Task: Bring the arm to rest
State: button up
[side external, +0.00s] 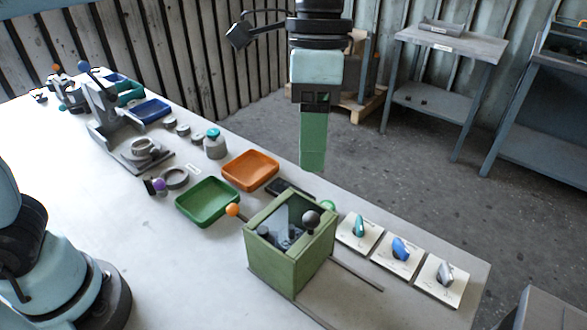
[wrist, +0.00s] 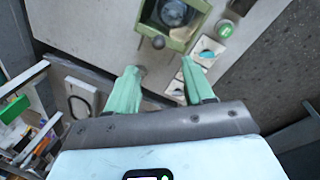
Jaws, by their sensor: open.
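My gripper (side external: 313,160) hangs in the air, fingers pointing down, above and behind the green box-shaped housing in the side view. In the wrist view its two pale green fingers (wrist: 160,72) are spread apart, with nothing between them. The open-topped green housing (side external: 287,262) stands on the white table (side external: 150,240) with dark parts inside. A black ball knob (side external: 311,219) and an orange ball knob (side external: 233,210) show at it. The housing also shows at the top of the wrist view (wrist: 177,38), apart from the fingers.
Three white cards with a teal, a blue and a grey piece (side external: 445,276) lie right of the housing. A green tray (side external: 208,202) and an orange tray (side external: 250,170) lie left of it. A grey fixture (side external: 115,130) stands farther left. Shelved benches (side external: 445,45) stand behind, across open floor.

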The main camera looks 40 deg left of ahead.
jog(key=shift+w+r, duration=0.15)
jog(key=shift+r, duration=0.55)
jog(key=shift+a, duration=0.15)
jog(key=s+a+f+n+t, duration=0.1)
jog(key=a+f+n+t, duration=0.2)
jog(key=a, duration=0.4)
jog(key=s+a+f+n+t, duration=0.1)
jog(key=a+f+n+t, duration=0.2)
jog(key=a, duration=0.4)
jog(key=s+a+f+n+t+y, duration=0.1)
jog(key=a+f+n+t, duration=0.2)
jog(key=a+f+n, duration=0.2)
jog(key=a, duration=0.2)
jog(key=shift+a+f, duration=0.3)
jog(key=shift+f, duration=0.05)
jog(key=shift+w, duration=0.1)
jog(key=shift+c, duration=0.4)
